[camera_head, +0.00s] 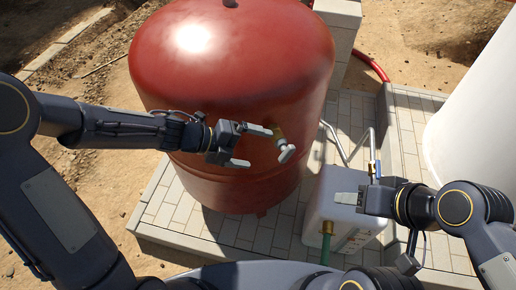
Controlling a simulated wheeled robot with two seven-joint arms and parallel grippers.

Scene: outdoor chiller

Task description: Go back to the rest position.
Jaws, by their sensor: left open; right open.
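My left gripper (246,146) is open in front of the large red tank (235,65). Its two fingers are spread and point right, near a small valve with a pale handle (287,153) and a brass fitting on the tank's side. Nothing shows between the fingers. My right gripper (346,198) is over the top of a white box (328,214) at the lower right, its fingers pointing left. Whether it touches the box cannot be told. The gap between its fingers is hard to see from here.
A white cylinder (480,115) stands at the right. The tiled plinth (232,232) has a raised edge; bare dirt lies left.

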